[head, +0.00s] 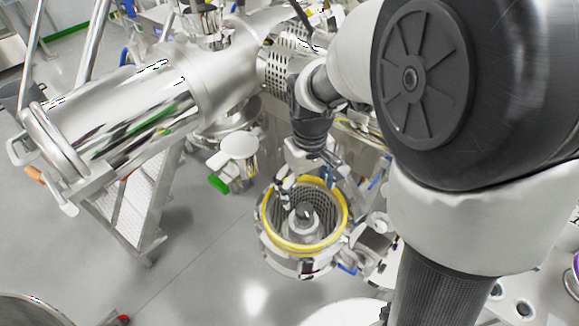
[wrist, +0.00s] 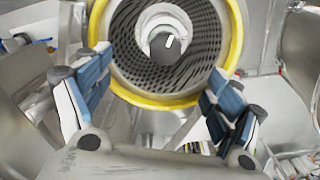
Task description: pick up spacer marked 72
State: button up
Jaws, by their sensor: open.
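No spacer with a readable 72 shows in either view. My gripper (head: 306,183) is open, above the back part of the rim of a round vessel with a yellow ring (head: 265,226). In the wrist view my gripper (wrist: 157,68) has its blue-padded fingers spread wide, with nothing held between them. The yellow ring (wrist: 165,101) appears beyond and between the fingers. Inside the vessel is a perforated basket wall (wrist: 205,45) around a pale central hub with a dark cap (wrist: 165,46). A small white mark on the cap is too small to read.
A large steel cylinder (head: 130,115) lies at the left beside a perforated step (head: 132,195). A pale round fitting (head: 238,147) with a green end stands left of the vessel. Pipes and fittings crowd its right side. Grey floor (head: 190,270) is open at the front left.

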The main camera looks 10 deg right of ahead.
aim_at(304, 209)
notch_tip(304, 209, down, 6)
jog(key=shift+f, duration=0.15)
jog(key=f, duration=0.2)
jog(key=s+f, duration=0.1)
jog(key=f, duration=0.1)
jog(key=shift+a+b, duration=0.2)
jog(key=shift+b, duration=0.1)
jog(key=shift+f, duration=0.6)
jog(key=shift+c, duration=0.4)
jog(key=c, duration=1.1)
jog(key=shift+r, duration=0.1)
jog(key=shift+c, duration=0.2)
